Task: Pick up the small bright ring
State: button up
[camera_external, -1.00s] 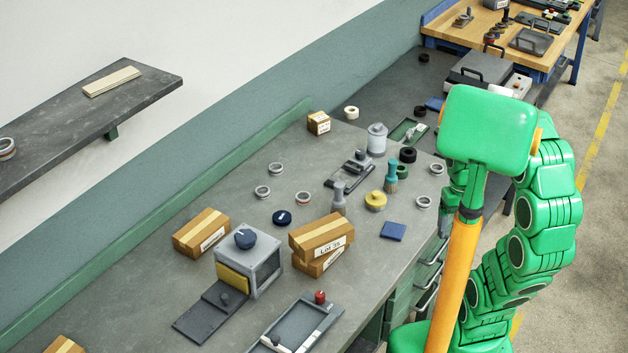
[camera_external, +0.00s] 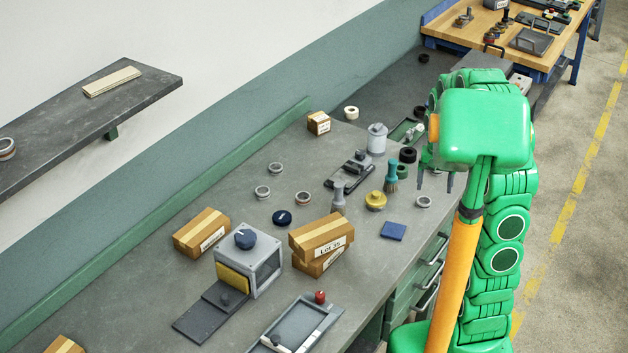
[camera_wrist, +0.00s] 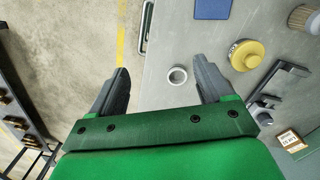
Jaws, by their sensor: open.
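Several small rings lie on the grey bench, and I cannot tell for sure which one the task means. A bright silver ring (camera_external: 424,202) lies flat near the bench's right edge. It seems to be the ring (camera_wrist: 177,76) in the wrist view, between my fingers in the picture but closer to the right one. My gripper (camera_external: 435,182) is open, pointing down above the bench edge, apart from the ring. Its spread fingers also show in the wrist view (camera_wrist: 160,70). Other rings lie further left: one (camera_external: 262,192), one (camera_external: 275,168), and one with a reddish inside (camera_external: 302,198).
A yellow round part (camera_external: 375,200), a teal-handled brush (camera_external: 391,178), a dark ring (camera_external: 408,155) and a blue pad (camera_external: 393,231) lie near the silver ring. Cardboard boxes (camera_external: 321,238) and a grey grinder box (camera_external: 248,265) stand further left. Floor lies beyond the edge.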

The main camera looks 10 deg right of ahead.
jog(key=m, duration=0.2)
send_near(425, 197)
jog(key=s, duration=0.2)
jog(key=shift+a+f, duration=0.2)
jog(key=shift+f, duration=1.95)
jog(key=shift+a+f, duration=0.2)
jog(key=shift+f, duration=2)
jog(key=c, duration=1.2)
